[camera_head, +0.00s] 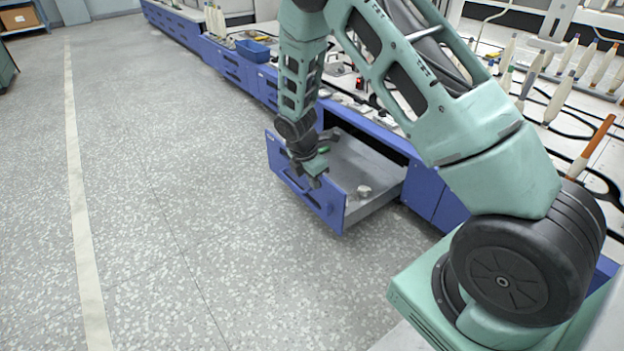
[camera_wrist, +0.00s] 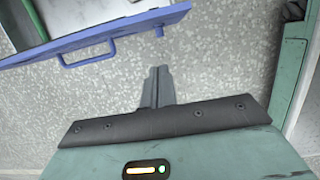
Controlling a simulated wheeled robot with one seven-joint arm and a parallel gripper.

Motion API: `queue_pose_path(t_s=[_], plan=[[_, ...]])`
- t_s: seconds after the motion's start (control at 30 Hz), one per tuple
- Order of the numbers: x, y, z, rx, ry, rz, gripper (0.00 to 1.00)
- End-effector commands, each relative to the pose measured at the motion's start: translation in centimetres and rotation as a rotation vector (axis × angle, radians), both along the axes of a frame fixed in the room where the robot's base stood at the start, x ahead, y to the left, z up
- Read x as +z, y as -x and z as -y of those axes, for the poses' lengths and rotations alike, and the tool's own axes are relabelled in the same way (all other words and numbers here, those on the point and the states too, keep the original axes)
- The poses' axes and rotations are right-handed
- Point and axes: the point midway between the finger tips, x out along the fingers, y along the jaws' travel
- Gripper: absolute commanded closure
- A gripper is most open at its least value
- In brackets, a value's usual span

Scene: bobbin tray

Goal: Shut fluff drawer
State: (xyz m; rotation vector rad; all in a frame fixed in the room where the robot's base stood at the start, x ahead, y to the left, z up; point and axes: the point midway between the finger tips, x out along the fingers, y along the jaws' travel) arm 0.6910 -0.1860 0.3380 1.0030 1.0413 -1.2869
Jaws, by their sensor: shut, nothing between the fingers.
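The fluff drawer (camera_head: 349,215) is pulled out of the blue bench, with a grey metal inside and a blue front (camera_head: 322,205). A small pale round item (camera_head: 364,191) lies in it. My gripper (camera_head: 316,182) is shut and empty, at the drawer front in the head view; contact cannot be told. In the wrist view, my gripper's fingers (camera_wrist: 157,75) are together over the floor, apart from the blue drawer front (camera_wrist: 130,31).
The blue bench (camera_head: 428,190) runs along the right, its top holding bobbins, cables and a blue bin (camera_head: 252,50). Open speckled floor (camera_head: 170,180) lies left of the drawer, with a pale stripe (camera_head: 75,180) farther left.

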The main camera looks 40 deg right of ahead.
Motion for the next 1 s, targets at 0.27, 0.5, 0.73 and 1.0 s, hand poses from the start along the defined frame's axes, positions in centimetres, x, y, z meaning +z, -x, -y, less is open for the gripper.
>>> queue_pose_path(t_s=[0.27, 0.5, 0.73, 1.0], plan=[[-4.6, -0.1, 2.4, -0.007, 0.000, 0.004, 1.00], [-4.2, -0.2, 4.7, -0.002, 0.000, 0.003, 1.00], [-4.0, -0.2, 5.0, -0.002, 0.000, 0.001, 1.00], [-3.9, -0.2, 5.2, -0.002, 0.000, 0.000, 1.00]])
